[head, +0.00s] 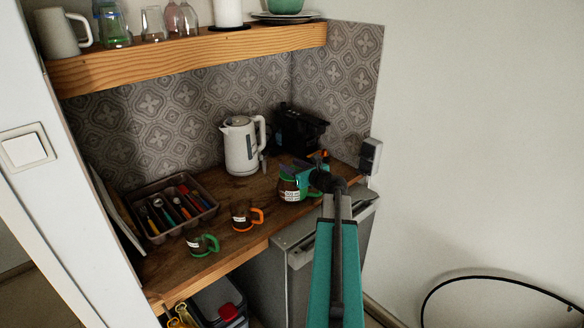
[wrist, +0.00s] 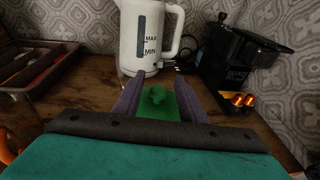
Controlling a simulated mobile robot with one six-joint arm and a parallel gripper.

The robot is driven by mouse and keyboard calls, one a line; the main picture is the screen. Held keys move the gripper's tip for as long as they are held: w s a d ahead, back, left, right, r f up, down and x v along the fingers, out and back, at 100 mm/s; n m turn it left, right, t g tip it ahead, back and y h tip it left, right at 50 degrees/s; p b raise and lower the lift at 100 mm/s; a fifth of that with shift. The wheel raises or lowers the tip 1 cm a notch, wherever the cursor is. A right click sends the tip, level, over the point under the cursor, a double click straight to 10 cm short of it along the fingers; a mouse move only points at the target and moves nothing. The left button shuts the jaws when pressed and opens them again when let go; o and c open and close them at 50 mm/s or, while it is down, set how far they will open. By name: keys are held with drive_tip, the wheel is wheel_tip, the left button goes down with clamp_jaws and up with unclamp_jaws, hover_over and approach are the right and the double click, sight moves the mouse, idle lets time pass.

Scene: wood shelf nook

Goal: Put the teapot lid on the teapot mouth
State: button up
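The teapot (head: 289,194) is a dark pot with a white label and green trim, standing near the right front of the wooden counter. The green lid (wrist: 157,99), with a small knob, shows in the wrist view between my fingers. My gripper (wrist: 160,78) has its two purple fingers spread to either side of the lid, with gaps visible. In the head view my gripper (head: 297,170) is right at the top of the teapot and hides its mouth. I cannot tell whether the lid sits on the mouth.
A white kettle (head: 241,146) and a black coffee machine (head: 298,130) stand behind. An orange-handled mug (head: 241,216), a green-handled mug (head: 201,245) and a cutlery tray (head: 153,234) are to the left. A wooden shelf (head: 190,57) with glasses hangs above.

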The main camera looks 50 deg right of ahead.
drive_tip(key=b+v, duration=0.3)
drive_tip(key=v, duration=0.9)
drive_tip(key=shift+r, duration=0.3)
idle(0.7)
